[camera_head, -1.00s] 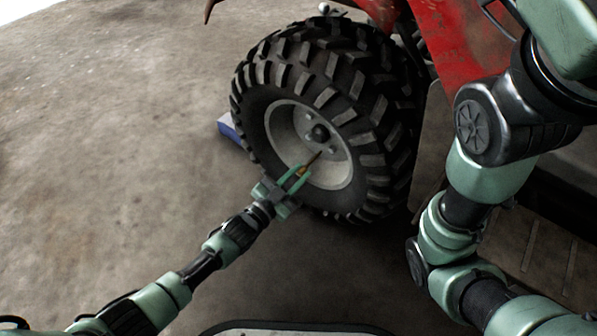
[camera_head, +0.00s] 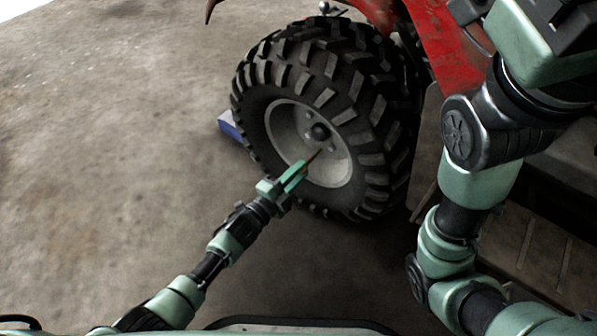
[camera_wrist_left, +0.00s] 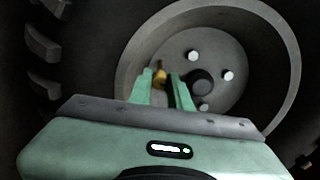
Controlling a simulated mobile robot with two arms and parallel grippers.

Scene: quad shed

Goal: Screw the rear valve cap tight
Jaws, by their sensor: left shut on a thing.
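The rear wheel has a knobby black tyre (camera_head: 385,120) and a pale rim (camera_head: 340,172); the rim (camera_wrist_left: 262,70) fills much of the left wrist view. A thin dark valve stem (camera_head: 314,156) points out of the rim toward my left gripper (camera_head: 300,171). In the left wrist view, a small brass-coloured valve cap (camera_wrist_left: 160,77) shows at the fingertips of my left gripper (camera_wrist_left: 167,80), with a dark thin piece beside it. The gripper is shut on the cap, in line with the stem. The fingers partly hide where cap and stem meet. My right gripper is out of view.
The red quad bodywork (camera_head: 445,45) is above and right of the wheel. A blue block (camera_head: 229,125) lies on the floor against the tyre. The dark hub (camera_head: 319,131) stands out near the fingertips. Concrete floor (camera_head: 120,150) at left is clear.

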